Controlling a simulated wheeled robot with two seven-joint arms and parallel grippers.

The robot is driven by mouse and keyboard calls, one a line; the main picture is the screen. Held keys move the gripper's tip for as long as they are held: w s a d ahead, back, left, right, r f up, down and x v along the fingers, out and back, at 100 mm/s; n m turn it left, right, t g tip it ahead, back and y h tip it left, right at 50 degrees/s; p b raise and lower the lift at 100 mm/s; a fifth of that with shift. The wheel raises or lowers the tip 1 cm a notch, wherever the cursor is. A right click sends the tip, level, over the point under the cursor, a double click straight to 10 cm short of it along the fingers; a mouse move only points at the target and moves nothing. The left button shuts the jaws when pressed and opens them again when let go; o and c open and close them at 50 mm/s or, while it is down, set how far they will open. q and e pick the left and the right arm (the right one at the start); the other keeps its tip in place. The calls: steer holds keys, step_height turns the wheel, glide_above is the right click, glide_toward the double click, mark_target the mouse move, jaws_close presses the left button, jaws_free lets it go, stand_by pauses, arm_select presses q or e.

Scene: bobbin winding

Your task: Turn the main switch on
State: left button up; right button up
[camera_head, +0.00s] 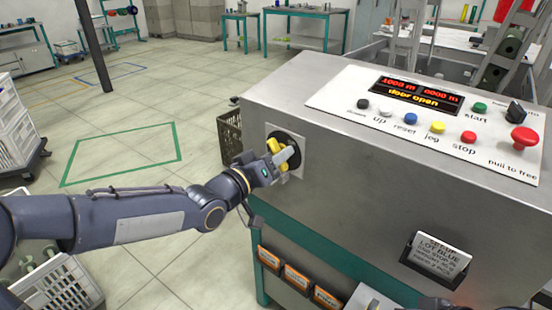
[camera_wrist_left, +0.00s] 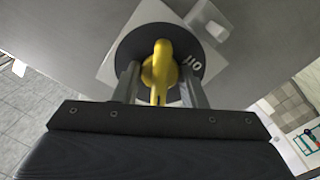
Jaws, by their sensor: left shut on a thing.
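The main switch is a yellow rotary handle (camera_head: 274,146) on a round black plate (camera_head: 291,140), set in a light square plate on the left side of the grey machine cabinet. My left gripper (camera_head: 286,157) is at the switch and shut on the yellow handle. In the left wrist view the handle (camera_wrist_left: 159,72) stands between the two fingers of the left gripper (camera_wrist_left: 160,85). White lettering that looks like "off" shows on the black plate at the right of the handle.
The control panel (camera_head: 430,112) on top of the cabinet has coloured buttons, a red mushroom knob (camera_head: 524,138) and a lit display (camera_head: 416,92) reading "door open". A card holder (camera_head: 436,259) is on the cabinet front. A dark crate (camera_head: 230,137) stands behind the switch side.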

arm_select(q)
steer(key=shift+f, duration=0.1)
steer(key=shift+f+m+b, duration=0.1)
steer(key=shift+m+b, duration=0.9)
steer(key=shift+b, duration=0.05)
steer(key=shift+m+b, duration=0.7)
steer(key=shift+m, duration=0.2)
steer(key=o, duration=1.6)
steer(key=shift+r, duration=0.2)
steer(key=shift+c, duration=0.2)
steer(key=p+v, duration=0.2)
steer(key=v, duration=0.7)
steer(key=shift+a, duration=0.1)
